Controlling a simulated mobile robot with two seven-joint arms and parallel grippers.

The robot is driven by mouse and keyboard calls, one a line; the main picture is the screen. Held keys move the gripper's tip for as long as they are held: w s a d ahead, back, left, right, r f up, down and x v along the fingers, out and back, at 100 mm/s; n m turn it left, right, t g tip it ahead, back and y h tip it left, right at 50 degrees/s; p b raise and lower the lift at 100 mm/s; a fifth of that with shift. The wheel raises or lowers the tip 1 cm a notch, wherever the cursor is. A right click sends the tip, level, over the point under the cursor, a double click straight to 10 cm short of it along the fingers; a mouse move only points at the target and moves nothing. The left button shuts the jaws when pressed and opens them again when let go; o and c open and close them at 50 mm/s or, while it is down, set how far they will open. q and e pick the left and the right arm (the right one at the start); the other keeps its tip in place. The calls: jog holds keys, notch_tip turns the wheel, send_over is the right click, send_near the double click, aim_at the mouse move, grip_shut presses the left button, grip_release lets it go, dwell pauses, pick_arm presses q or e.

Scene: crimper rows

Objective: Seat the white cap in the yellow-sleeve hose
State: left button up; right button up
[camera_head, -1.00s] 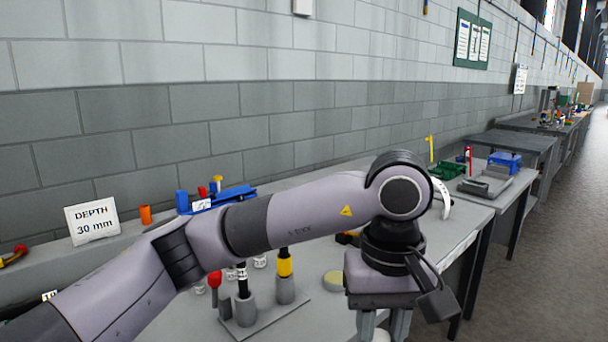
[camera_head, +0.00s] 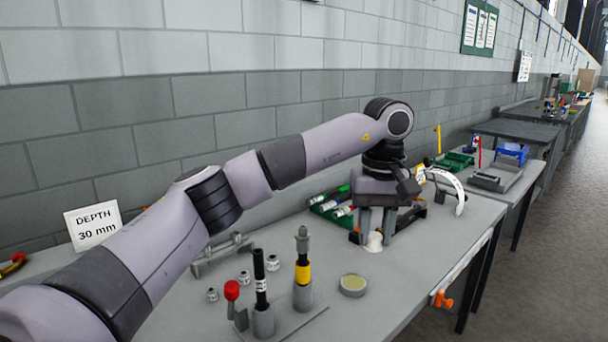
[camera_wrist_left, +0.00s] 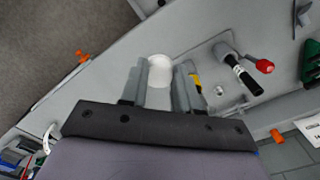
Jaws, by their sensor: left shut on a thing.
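My left gripper (camera_head: 376,232) points down over the bench, right of and behind the hose stand. It is shut on the white cap (camera_head: 374,242), which shows at its fingertips. The cap also shows between the fingers in the left wrist view (camera_wrist_left: 159,72). The yellow-sleeve hose (camera_head: 303,273) stands upright in a grey holder, apart from the gripper, with a grey ribbed piece at its top. In the left wrist view a finger hides most of this hose. My right gripper is not in view.
A black hose with a white label (camera_head: 260,284) and a red-knobbed lever (camera_head: 232,291) stand left of the yellow-sleeve hose. A round beige-topped dish (camera_head: 352,285) lies between stand and gripper. Several small fittings (camera_head: 243,277) lie behind. A green tray (camera_head: 331,211) is near the wall.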

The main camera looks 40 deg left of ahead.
pick_arm(q)
jog(key=a+r, duration=0.1)
jog(key=a, duration=0.8)
jog(key=w+a+r+n+p, duration=0.1)
jog(key=a+r, duration=0.1)
jog(key=a, duration=0.7)
jog(key=shift+a+r+p, duration=0.2)
jog(key=shift+r+p, duration=0.05)
jog(key=shift+p, duration=0.05)
jog(key=shift+d, duration=0.1)
jog(key=shift+f+b, duration=0.8)
jog(key=shift+f, duration=2.1)
jog(key=shift+p, duration=0.75)
